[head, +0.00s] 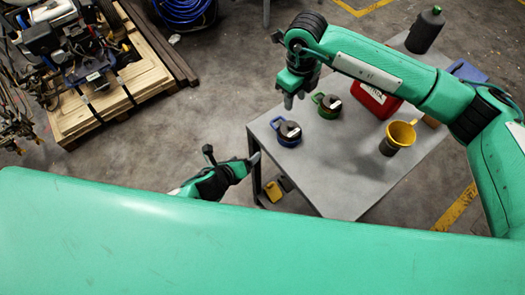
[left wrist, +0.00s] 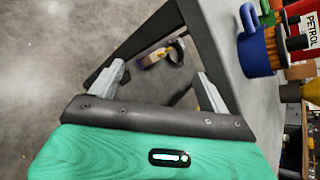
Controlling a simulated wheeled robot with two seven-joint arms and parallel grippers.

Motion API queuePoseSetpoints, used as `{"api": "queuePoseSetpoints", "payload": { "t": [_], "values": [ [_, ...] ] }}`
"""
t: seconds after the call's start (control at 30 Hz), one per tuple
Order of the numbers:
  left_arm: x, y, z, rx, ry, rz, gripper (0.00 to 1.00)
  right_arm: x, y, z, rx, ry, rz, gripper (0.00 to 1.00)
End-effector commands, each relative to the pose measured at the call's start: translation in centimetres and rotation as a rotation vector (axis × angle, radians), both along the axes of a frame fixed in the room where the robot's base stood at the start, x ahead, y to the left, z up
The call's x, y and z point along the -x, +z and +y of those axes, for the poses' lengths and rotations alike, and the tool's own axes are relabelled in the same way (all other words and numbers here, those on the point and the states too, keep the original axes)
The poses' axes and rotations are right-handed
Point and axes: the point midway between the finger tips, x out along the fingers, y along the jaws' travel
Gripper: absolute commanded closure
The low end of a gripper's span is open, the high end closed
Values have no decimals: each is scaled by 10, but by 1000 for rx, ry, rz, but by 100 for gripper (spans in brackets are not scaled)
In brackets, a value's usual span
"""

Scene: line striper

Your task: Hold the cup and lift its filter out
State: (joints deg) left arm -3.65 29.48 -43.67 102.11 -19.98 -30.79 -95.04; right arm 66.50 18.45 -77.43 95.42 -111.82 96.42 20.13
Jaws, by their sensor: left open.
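A dark grey cup (head: 390,148) stands upright on the table, toward its right side. A yellow filter (head: 402,131) with a handle sits in its top. My left gripper (head: 232,157) is open and empty, low beside the table's left edge and well apart from the cup. Its two fingers also show spread in the left wrist view (left wrist: 160,86), with nothing between them. My right gripper (head: 295,97) points down near the table's far left corner, left of the cup. Its finger gap is too small to judge.
My right arm passes over the table's far side. A loaded pallet (head: 95,110) stands far left.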

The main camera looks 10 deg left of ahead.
Motion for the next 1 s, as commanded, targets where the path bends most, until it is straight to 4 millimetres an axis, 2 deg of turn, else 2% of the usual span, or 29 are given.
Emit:
{"api": "queuePoseSetpoints", "payload": {
  "t": [0.03,0.2,0.3,0.4,0.53,0.67,1.0],
  "values": [
    [2,24,-11,-52,-76,-62,21,0,0,0,0,0,0,64],
    [18,89,-40,-238,-290,-255,21,0,0,0,0,0,0,64],
    [27,111,-54,-325,-368,-336,21,0,0,0,0,0,0,64],
    [32,125,-63,-388,-413,-393,21,0,0,0,0,0,0,64],
    [34,133,-70,-429,-439,-426,21,0,0,0,0,0,0,64],
    [26,130,-76,-437,-443,-432,21,0,0,0,0,0,0,64],
    [-25,106,-105,-434,-442,-432,21,0,0,0,0,0,0,64]
  ]
}}
